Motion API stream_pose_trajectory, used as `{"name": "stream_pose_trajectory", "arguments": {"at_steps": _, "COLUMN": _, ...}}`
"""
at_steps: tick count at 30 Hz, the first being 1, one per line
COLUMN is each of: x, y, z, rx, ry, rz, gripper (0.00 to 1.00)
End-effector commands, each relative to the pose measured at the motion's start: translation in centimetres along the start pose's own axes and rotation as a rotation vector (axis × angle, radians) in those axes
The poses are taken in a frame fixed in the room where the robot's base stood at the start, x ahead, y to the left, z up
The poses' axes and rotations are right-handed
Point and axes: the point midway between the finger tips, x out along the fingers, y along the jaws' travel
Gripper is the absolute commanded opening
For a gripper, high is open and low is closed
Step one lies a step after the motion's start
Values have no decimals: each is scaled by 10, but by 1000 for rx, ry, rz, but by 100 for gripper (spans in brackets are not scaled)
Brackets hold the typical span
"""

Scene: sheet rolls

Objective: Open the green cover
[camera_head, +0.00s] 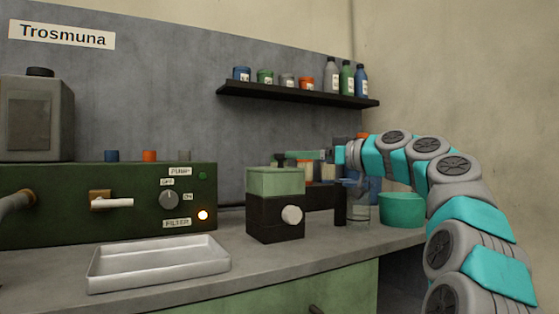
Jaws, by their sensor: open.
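The green cover (275,181) is a pale green block-shaped lid. It sits level on a black box (275,219) with a round white knob (292,215) on its front right side. No gap shows between cover and box. A small dark piece stands at the cover's back top edge.
A metal tray (158,283) lies at the front left of the bench. A dark green machine (80,219) with a dial and a lit lamp stands behind it. A clear glass (358,211) and a teal tub (402,211) stand right of the box. A shelf (300,95) with jars hangs above.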

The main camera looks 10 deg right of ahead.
Motion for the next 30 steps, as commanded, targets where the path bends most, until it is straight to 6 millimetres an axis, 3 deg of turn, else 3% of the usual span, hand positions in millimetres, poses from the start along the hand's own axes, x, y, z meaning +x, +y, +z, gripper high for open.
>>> {"name": "stream_pose_trajectory", "arguments": {"at_steps": 15, "x": 67, "y": -1, "z": 0, "rx": 2, "ry": -4, "rz": -3, "gripper": 74}}
{"name": "stream_pose_trajectory", "arguments": {"at_steps": 25, "x": 74, "y": -1, "z": 0, "rx": 3, "ry": -2, "rz": -2, "gripper": 74}}
{"name": "stream_pose_trajectory", "arguments": {"at_steps": 30, "x": 74, "y": -1, "z": 1, "rx": 4, "ry": -3, "rz": -2, "gripper": 56}}
